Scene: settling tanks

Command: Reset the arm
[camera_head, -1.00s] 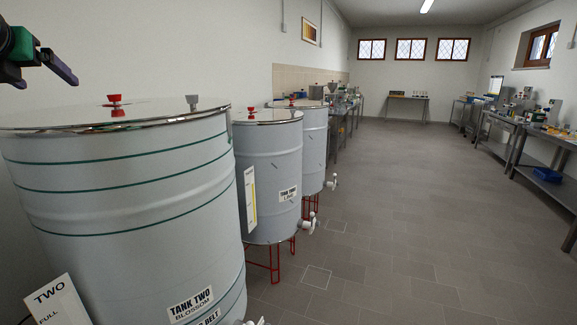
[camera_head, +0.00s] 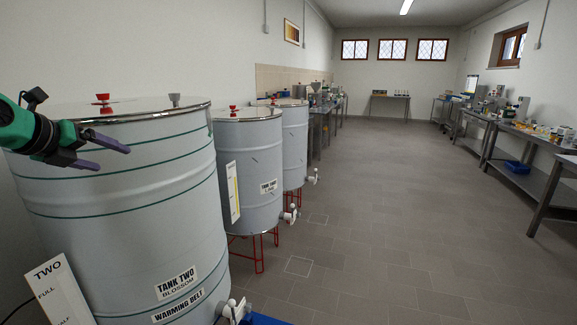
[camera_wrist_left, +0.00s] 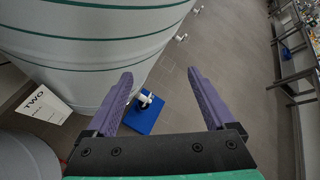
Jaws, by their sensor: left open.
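My left gripper (camera_head: 112,152) reaches in from the left in the head view, in front of the upper side of the big white tank (camera_head: 120,215) labelled TANK TWO BLOSSOM. Its two purple fingers are apart with nothing between them. The left wrist view shows the same open fingers (camera_wrist_left: 162,100), with the green-banded tank wall (camera_wrist_left: 95,45) beyond them at upper left. I cannot tell whether the gripper touches the tank. My right gripper is in neither view.
Two smaller tanks, a middle one (camera_head: 250,180) and a far one (camera_head: 294,145), stand behind on red legs. A card marked TWO (camera_head: 62,292) leans at lower left. A blue mat (camera_wrist_left: 146,116) lies on the floor below. The grey floor to the right is clear; benches (camera_head: 535,150) line the right wall.

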